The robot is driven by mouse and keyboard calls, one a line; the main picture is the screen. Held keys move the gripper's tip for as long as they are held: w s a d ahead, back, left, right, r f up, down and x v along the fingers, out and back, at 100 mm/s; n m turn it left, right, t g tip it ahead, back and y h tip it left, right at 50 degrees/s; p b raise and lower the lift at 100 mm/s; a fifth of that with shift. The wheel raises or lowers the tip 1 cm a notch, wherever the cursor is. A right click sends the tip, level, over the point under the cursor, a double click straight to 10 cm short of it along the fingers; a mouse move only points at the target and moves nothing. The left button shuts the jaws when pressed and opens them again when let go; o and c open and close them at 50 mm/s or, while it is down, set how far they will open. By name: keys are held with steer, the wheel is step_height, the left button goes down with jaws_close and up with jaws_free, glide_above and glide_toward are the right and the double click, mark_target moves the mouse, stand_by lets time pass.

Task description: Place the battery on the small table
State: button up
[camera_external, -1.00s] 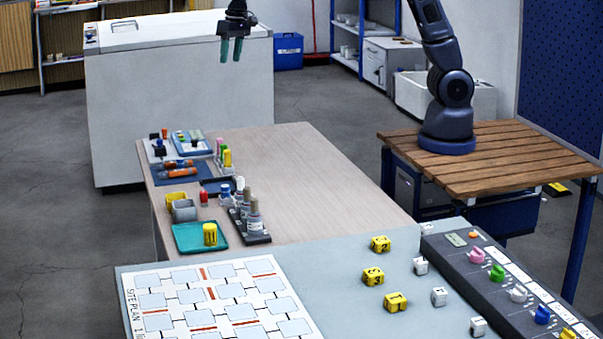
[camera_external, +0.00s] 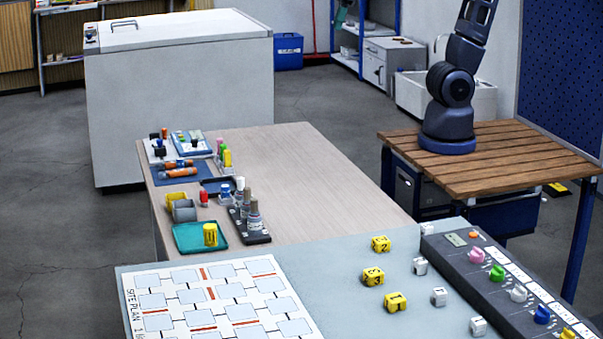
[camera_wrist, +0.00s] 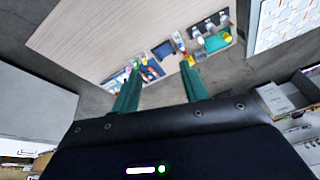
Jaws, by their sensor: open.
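My gripper (camera_wrist: 158,70) is open and empty, with two green fingers pointing toward the pale wooden table (camera_wrist: 100,28). A yellow cylinder (camera_external: 210,235) stands on a teal tray (camera_external: 187,243) at the table's near left. Orange cylinders with dark ends (camera_external: 180,172) lie on a blue mat (camera_external: 165,180); a small red cylinder (camera_external: 204,198) stands nearby. I cannot tell which of these is the battery. A slatted wooden table (camera_external: 510,160) at the right bears my arm's base.
A rack of bottles (camera_external: 254,238), yellow and grey bins (camera_external: 184,211) and marker pens (camera_external: 227,158) crowd the pale table's left side; its right side is bare. A grey bench (camera_external: 340,265) with cubes and a knob panel (camera_external: 520,290) is nearest. A white chest (camera_external: 180,100) stands behind.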

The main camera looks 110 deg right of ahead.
steer(key=s+a+f+n, duration=0.1)
steer(key=s, duration=0.5)
steer(key=s+a+f+n+t, duration=0.1)
steer(key=s+f+n, duration=0.1)
steer(key=s, duration=0.5)
steer(key=shift+a+f, duration=0.25)
steer(key=shift+o, duration=0.4)
steer(key=shift+s+f, duration=0.3)
steer(key=shift+s, duration=0.2)
